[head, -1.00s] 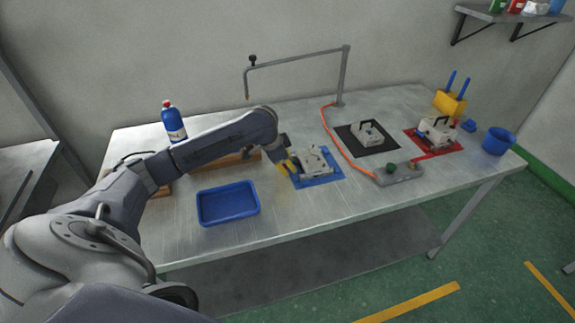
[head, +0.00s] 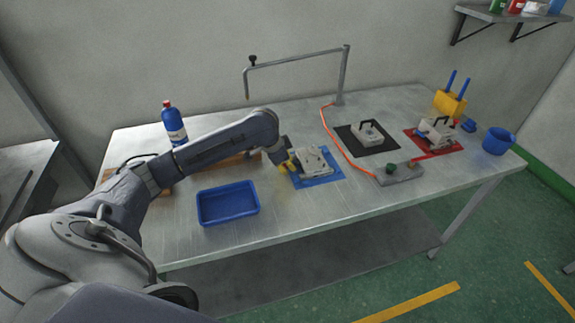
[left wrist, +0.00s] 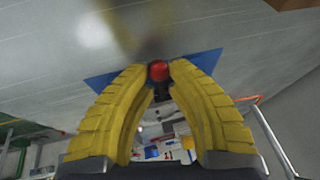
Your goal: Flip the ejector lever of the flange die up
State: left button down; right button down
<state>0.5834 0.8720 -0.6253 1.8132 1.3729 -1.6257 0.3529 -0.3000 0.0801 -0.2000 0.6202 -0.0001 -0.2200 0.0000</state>
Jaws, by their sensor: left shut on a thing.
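The die on the blue mat (head: 325,180) is a pale metal block (head: 316,161); I take it for the flange die. My left gripper (head: 292,163) is at its left side, low over the mat. In the left wrist view the two yellow fingers (left wrist: 158,72) are closed around a red knob (left wrist: 158,70), which I take for the end of the ejector lever. The blue mat also shows behind the fingertips in the left wrist view (left wrist: 103,82). The lever's shaft is mostly hidden, so its exact angle is unclear. My right gripper is not in view.
A blue tray (head: 228,204) lies front left. A blue bottle (head: 174,124) stands behind my arm. Other dies sit on a black mat (head: 378,148) and a red mat (head: 450,146). A grey control box (head: 400,174) and an orange cable (head: 340,143) lie to the right.

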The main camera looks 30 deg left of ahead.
pick_arm(q)
jog(key=shift+r, duration=0.15)
jog(key=shift+w+r+g+y, duration=0.15)
jog(key=shift+r+g+y, duration=0.3)
jog(key=shift+g+y, duration=0.4)
jog(key=shift+d+r+g+y, duration=0.15)
jog(key=shift+r+g+y, duration=0.15)
jog(key=shift+g+y, duration=0.65)
jog(key=shift+m+g, duration=0.3)
jog(key=c, duration=1.4)
grip_release()
jog(key=shift+c, duration=0.2)
jog(key=shift+w, duration=0.1)
jog(key=shift+r, duration=0.1)
jog(key=v, duration=1.2)
